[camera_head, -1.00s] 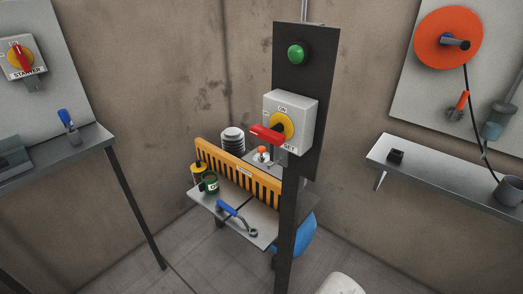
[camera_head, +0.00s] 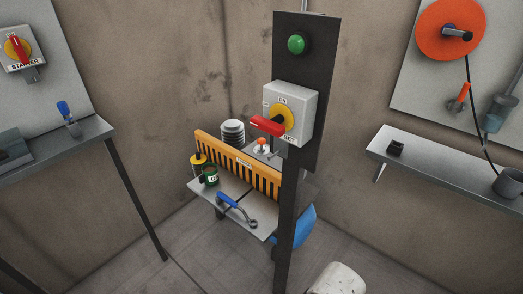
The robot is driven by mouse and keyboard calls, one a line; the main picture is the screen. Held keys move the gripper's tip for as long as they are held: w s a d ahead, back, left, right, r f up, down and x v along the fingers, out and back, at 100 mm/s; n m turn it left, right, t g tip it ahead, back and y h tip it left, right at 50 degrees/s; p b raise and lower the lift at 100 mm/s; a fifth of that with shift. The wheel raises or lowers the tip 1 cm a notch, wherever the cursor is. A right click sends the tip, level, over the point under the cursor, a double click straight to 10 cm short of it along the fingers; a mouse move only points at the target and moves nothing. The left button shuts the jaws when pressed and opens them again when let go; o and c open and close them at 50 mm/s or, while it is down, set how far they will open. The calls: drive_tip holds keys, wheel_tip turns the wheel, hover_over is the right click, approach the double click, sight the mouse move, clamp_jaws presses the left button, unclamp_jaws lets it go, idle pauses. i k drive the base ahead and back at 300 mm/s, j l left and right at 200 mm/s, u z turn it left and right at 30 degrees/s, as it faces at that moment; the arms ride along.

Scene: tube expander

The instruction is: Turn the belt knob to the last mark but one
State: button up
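No knob in view carries a readable belt label, so I cannot tell which part is the belt knob. A grey switch box (camera_head: 301,99) on the dark post has a yellow disc (camera_head: 288,117) and a red handle (camera_head: 266,125). The handle points left and toward the camera. ON shows above the disc, and a partly hidden label sits below right. A second red handle (camera_head: 18,46) stands near upright on a yellow disc, on a box marked STARTER at the far left. My gripper is not in view.
The dark post (camera_head: 288,220) stands mid-view, with a green button (camera_head: 296,44) on its panel. Behind it is an orange slotted guard (camera_head: 240,164) over a grey plate with a blue-handled lever (camera_head: 236,207). Shelves flank both sides. A white rounded shape (camera_head: 338,279) shows below; floor left is clear.

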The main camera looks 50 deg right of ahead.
sight(262, 141)
drive_tip(key=i+j, duration=0.1)
drive_tip(key=i, duration=0.3)
drive_tip(key=i+j, duration=0.15)
drive_tip(key=i, duration=0.3)
drive_tip(key=i+j, duration=0.1)
drive_tip(key=i, duration=0.3)
drive_tip(key=i+j+z, duration=0.1)
drive_tip(key=i, duration=0.4)
drive_tip(key=i+j+z, duration=0.1)
drive_tip(key=i+j, duration=0.25)
drive_tip(key=i, duration=0.15)
drive_tip(key=i+j+z, duration=0.1)
drive_tip(key=i+j, duration=0.15)
drive_tip(key=i, duration=0.25)
drive_tip(key=i+z, duration=0.1)
drive_tip(key=z, duration=0.9)
drive_tip(key=k+j, duration=0.05)
